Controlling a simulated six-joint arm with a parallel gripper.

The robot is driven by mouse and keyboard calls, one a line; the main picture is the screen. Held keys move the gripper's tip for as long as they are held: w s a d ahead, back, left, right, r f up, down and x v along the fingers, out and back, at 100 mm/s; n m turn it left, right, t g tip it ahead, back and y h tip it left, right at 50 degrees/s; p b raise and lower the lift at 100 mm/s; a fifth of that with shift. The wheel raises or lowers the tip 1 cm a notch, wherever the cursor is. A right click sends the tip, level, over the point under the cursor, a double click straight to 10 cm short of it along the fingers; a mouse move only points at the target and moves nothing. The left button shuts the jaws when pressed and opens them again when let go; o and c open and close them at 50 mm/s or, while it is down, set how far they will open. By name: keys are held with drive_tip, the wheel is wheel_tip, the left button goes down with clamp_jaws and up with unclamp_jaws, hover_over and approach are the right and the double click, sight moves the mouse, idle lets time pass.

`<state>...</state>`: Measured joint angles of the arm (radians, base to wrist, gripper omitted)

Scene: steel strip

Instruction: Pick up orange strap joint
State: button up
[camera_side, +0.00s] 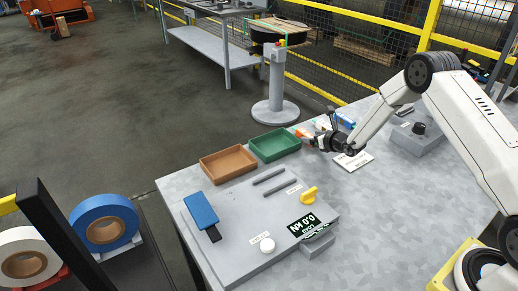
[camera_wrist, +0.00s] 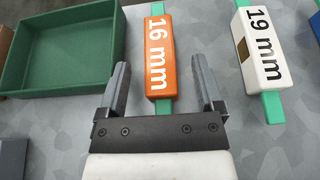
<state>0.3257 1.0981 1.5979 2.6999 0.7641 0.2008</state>
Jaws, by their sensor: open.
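The orange strap joint (camera_wrist: 160,62) is a block marked "16 mm" with green strap ends, lying on the grey table in the wrist view. My gripper (camera_wrist: 162,80) is open, with one finger on each side of the block's near end in the picture. I cannot tell how high the fingers are above the table. In the side view my gripper (camera_side: 312,140) is near the green tray, and the orange block (camera_side: 303,133) shows only as a small patch beside it.
A white block (camera_wrist: 260,45) marked "19 mm" lies to the right. A green tray (camera_wrist: 8,75) is to the left; a brown tray (camera_side: 205,172) stands beside it. A control panel (camera_side: 240,245) with a blue handle (camera_side: 200,208) and yellow knob (camera_side: 309,194) is at the table's near side.

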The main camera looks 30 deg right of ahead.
drive_tip(key=shift+x, duration=1.1)
clamp_jaws()
